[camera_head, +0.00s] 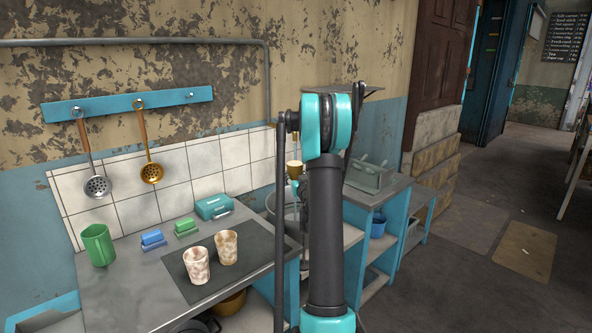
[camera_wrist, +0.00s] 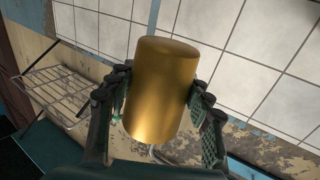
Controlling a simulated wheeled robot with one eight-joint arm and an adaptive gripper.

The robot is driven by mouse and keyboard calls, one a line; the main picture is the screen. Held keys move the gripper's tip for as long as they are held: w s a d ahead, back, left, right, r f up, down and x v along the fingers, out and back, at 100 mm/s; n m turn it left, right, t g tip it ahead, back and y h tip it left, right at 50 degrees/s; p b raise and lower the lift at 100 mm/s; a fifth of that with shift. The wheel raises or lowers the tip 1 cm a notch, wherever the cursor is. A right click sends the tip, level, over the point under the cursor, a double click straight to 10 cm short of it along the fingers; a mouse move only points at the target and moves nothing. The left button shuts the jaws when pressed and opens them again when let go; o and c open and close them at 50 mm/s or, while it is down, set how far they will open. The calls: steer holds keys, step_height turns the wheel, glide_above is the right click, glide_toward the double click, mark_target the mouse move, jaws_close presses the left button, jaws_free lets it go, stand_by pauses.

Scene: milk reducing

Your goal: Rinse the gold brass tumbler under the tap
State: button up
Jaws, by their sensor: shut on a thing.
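The gold brass tumbler (camera_wrist: 163,85) fills the middle of the wrist view. My gripper (camera_wrist: 160,103) is shut on it, with one dark finger on each side. Its visible upper end in that view looks smooth and closed; no opening shows. In the head view a small part of the tumbler (camera_head: 294,168) shows just left of my arm, held above the sink area. The sink basin (camera_head: 291,214) is mostly hidden behind my arm. I cannot make out the tap clearly, nor any running water.
The counter left of the sink holds a green mug (camera_head: 98,244), blue (camera_head: 152,238) and green sponges (camera_head: 186,227), a teal box (camera_head: 214,206) and two speckled cups (camera_head: 197,265) on a dark mat (camera_head: 240,284). Ladles (camera_head: 150,172) hang from a wall rail.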

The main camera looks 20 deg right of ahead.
mark_target(291, 169)
steer(key=shift+s+a+r, duration=0.45)
steer(key=shift+s+r, duration=0.25)
steer(key=shift+s+a+r, duration=0.5)
steer(key=shift+s+r, duration=0.15)
steer(key=shift+s, duration=0.05)
steer(key=shift+s+a+r, duration=0.45)
steer(key=shift+s+r, duration=0.25)
